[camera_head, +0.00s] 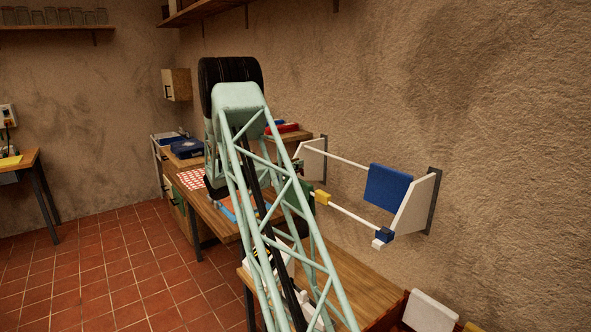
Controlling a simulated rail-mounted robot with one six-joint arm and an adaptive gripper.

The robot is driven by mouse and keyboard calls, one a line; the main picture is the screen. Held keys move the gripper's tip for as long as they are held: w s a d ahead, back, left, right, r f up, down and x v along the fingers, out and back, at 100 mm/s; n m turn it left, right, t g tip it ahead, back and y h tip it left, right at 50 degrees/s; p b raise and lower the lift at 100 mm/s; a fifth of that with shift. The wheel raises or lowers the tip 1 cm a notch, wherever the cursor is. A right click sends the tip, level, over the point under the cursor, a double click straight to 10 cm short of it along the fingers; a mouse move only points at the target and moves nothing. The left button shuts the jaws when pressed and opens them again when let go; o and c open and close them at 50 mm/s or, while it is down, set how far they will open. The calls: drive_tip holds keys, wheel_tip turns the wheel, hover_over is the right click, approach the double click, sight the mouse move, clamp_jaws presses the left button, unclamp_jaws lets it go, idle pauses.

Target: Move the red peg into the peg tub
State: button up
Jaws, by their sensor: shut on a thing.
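My gripper is hidden behind my pale green lattice arm, so its fingers and anything in them do not show. I cannot make out the red peg. A yellow peg (322,197) and a blue peg (384,235) sit on the lower white rod (352,216) of a wall rack. I cannot identify the peg tub for sure. A white object (284,262), partly behind my arm, stands on the near wooden bench (366,282).
A blue cloth (388,185) hangs on the rack's upper rod, beside the white end plate (416,206). A dark green item (306,192) shows by the lower rod. A red-brown crate (385,318) with a white item (430,311) is at the bottom right. The tiled floor (110,265) is clear.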

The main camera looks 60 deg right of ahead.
drive_tip(key=s+a+r, duration=0.1)
drive_tip(key=s+a, duration=0.9)
drive_tip(key=a, duration=0.2)
drive_tip(key=shift+s+r, duration=0.3)
drive_tip(key=shift+r, duration=0.05)
drive_tip(key=shift+f, duration=0.1)
drive_tip(key=shift+c, duration=0.2)
idle(0.3)
